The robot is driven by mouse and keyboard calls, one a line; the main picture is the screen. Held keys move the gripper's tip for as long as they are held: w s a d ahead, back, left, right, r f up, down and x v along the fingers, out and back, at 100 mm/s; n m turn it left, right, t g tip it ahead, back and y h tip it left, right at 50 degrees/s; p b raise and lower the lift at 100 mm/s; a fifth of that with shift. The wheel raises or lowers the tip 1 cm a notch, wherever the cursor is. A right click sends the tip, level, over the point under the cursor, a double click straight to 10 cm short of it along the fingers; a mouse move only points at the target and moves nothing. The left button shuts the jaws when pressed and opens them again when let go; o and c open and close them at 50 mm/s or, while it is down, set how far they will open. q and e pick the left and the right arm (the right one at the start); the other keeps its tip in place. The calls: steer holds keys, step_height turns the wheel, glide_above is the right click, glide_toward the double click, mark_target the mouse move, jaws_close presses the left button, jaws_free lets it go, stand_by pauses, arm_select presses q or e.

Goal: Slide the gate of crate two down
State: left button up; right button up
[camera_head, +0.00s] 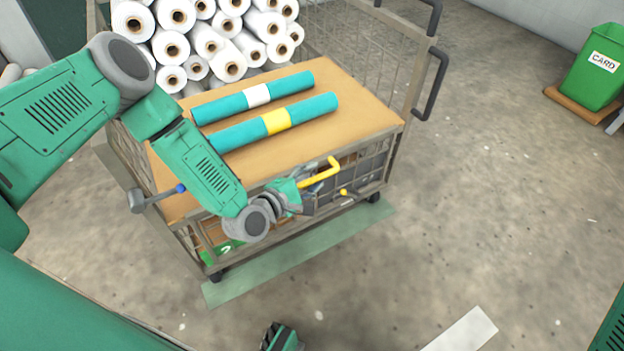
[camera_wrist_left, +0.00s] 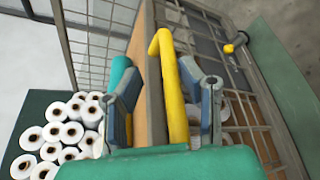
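The wire cart (camera_head: 405,75) has a wooden top, and a green label with a 2 (camera_head: 228,247) shows low on its near side, partly behind my arm. A bent yellow handle (camera_head: 322,175) sticks out along the near top edge. My left gripper (camera_head: 303,195) is beside this handle. In the left wrist view the fingers (camera_wrist_left: 167,95) are apart, with the yellow handle (camera_wrist_left: 170,75) running between them and gaps on both sides. A smaller yellow knob (camera_head: 347,192) sits on the near mesh side. A part that looks like my right gripper (camera_head: 281,338) is cut off at the bottom edge.
Two teal rolls, one with a white band (camera_head: 257,95) and one with a yellow band (camera_head: 277,121), lie on the cart top. Many white rolls (camera_head: 208,41) are stacked behind. A green CARD bin (camera_head: 594,80) stands far right. The floor right of the cart is clear.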

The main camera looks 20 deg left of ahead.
arm_select(q)
step_height(320, 180, up, 9)
steer(key=shift+w+a+f, duration=0.1)
steer(key=shift+w+a, duration=0.05)
steer(key=shift+s, duration=0.2)
steer(key=p+v, duration=0.5)
steer(key=v, duration=1.1)
stand_by(1.1)
steer(key=shift+f, duration=0.15)
